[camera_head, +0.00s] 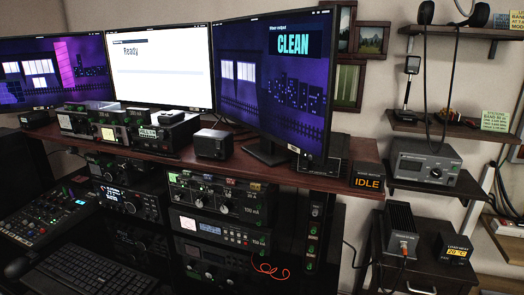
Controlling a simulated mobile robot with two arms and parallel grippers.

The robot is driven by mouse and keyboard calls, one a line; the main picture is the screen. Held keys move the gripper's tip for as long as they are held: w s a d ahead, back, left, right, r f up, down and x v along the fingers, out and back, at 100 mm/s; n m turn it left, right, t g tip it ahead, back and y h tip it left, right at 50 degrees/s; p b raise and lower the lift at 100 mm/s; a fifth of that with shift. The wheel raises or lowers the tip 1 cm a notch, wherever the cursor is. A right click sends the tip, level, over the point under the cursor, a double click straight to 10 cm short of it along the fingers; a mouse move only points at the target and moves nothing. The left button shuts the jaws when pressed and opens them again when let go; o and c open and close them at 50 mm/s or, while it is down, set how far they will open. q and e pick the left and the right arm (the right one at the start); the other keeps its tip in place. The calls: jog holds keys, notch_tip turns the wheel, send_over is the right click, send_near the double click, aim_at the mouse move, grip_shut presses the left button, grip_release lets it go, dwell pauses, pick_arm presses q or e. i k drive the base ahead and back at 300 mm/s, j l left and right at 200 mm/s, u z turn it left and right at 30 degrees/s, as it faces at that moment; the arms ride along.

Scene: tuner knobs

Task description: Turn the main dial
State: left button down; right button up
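Several radio units with knobs stand in a rack under the wooden desk shelf. A black radio (152,205) at centre left has a large round knob (131,207) on its front. The unit to its right (236,203) has a row of small knobs and green-lit labels. Which knob is the main dial I cannot tell for sure. Neither of my grippers is in view.
A mixing console (45,215) and a black keyboard (85,270) lie at the lower left. The shelf (320,178) juts out above the rack. A small sign (367,178) reads "IDLE". Wall shelves at right hold a grey power unit (425,165) and hanging cables.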

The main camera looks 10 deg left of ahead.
aim_at(133, 205)
jog(key=u, duration=1.25)
